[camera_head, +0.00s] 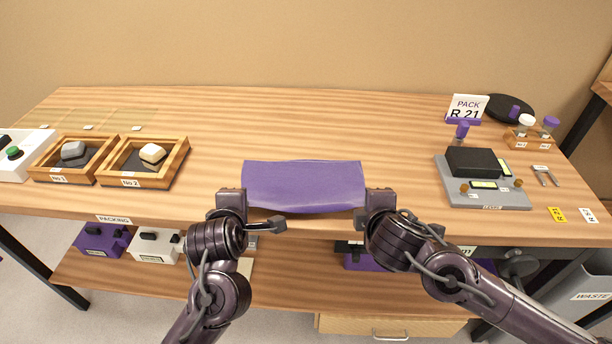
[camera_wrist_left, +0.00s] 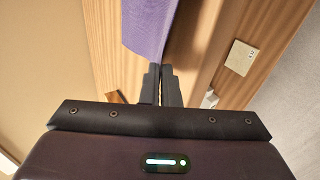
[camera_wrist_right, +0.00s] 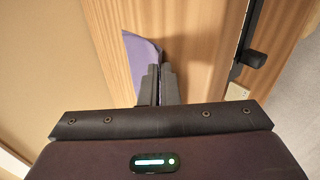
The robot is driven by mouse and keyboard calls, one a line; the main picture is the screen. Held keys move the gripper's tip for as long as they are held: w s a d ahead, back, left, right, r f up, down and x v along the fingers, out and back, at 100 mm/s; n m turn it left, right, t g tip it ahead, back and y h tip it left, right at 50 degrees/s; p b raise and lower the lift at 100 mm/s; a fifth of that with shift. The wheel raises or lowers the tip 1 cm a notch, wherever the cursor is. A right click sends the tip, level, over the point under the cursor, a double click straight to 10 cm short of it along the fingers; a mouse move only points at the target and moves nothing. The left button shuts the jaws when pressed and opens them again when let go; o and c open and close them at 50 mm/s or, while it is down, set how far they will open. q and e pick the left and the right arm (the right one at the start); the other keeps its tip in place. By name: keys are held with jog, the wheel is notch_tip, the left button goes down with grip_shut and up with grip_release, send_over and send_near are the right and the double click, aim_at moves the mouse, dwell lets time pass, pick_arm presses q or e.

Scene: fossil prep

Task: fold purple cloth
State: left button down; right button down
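The purple cloth (camera_head: 304,184) lies in the middle of the wooden table near its front edge, spread as a wide rectangle. Its near edge sags between my two grippers. My left gripper (camera_wrist_left: 160,72) is at the near left corner, its fingers closed together on the cloth (camera_wrist_left: 150,28). My right gripper (camera_wrist_right: 162,70) is at the near right corner, its fingers closed on the cloth's edge (camera_wrist_right: 138,58). The pinched bits of cloth are mostly hidden by the fingers. Whether the near edge touches the table is hard to tell.
Wooden trays (camera_head: 142,183) with stones stand at the left. A grey scale (camera_head: 484,196) with a black block, a "PACK R 21" sign (camera_head: 467,107) and a rack of vials (camera_head: 532,138) stand at the right. The table behind the cloth is clear.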

pick_arm(q)
jog(key=c, duration=1.3)
grip_release()
pick_arm(e)
jog(key=c, duration=1.3)
grip_release()
jog(key=r, duration=0.1)
jog(key=s+r, duration=0.2)
jog(key=r, duration=0.1)
jog(key=shift+a, duration=0.1)
pick_arm(q)
jog(key=s+r, duration=0.2)
jog(key=r, duration=0.1)
jog(key=s+r, duration=0.2)
jog(key=r, duration=0.1)
jog(key=s+r, duration=0.2)
jog(key=r, duration=0.1)
pick_arm(e)
jog(key=s+r, duration=0.4)
jog(key=r, duration=0.1)
